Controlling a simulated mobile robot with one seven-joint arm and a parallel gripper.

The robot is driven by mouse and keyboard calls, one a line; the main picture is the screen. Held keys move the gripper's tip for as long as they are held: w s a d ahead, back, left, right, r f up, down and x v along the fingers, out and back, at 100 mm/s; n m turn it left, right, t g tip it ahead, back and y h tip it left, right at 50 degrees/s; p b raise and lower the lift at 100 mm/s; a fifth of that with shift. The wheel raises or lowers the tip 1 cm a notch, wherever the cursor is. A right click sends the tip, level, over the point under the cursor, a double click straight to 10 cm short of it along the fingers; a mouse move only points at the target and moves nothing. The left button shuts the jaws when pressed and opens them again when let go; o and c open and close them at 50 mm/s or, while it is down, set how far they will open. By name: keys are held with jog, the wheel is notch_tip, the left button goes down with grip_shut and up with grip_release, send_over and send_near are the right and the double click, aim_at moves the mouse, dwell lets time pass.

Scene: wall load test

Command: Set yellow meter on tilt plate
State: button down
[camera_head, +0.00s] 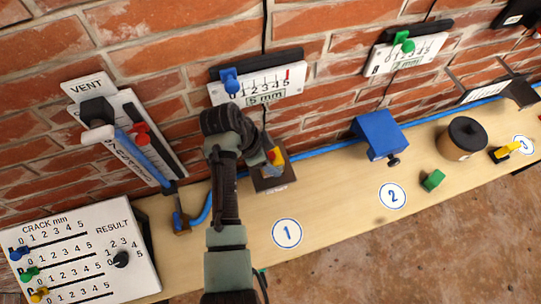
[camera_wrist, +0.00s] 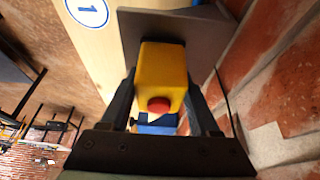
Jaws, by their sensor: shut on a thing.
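In the camera_head view, part of the yellow meter (camera_head: 278,159) shows beside my dark wrist, which hides the rest. A dark grey-brown plate (camera_head: 268,184), apparently the tilt plate, is by the wall above circle 1. In the wrist view this plate (camera_wrist: 205,32) is right behind the meter's far end. I cannot tell whether they touch.
A wooden shelf (camera_head: 330,215) runs along the brick wall with a blue hose. A blue box (camera_head: 379,134), green block (camera_head: 433,180) and black-topped cylinder (camera_head: 467,138) stand to the right. A crack board (camera_head: 80,255) and vent lever (camera_head: 145,155) are at left.

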jog(key=shift+f, duration=0.1)
jog(key=shift+c, duration=0.6)
grip_release()
jog(key=b+v, duration=0.2)
jog(key=v, duration=1)
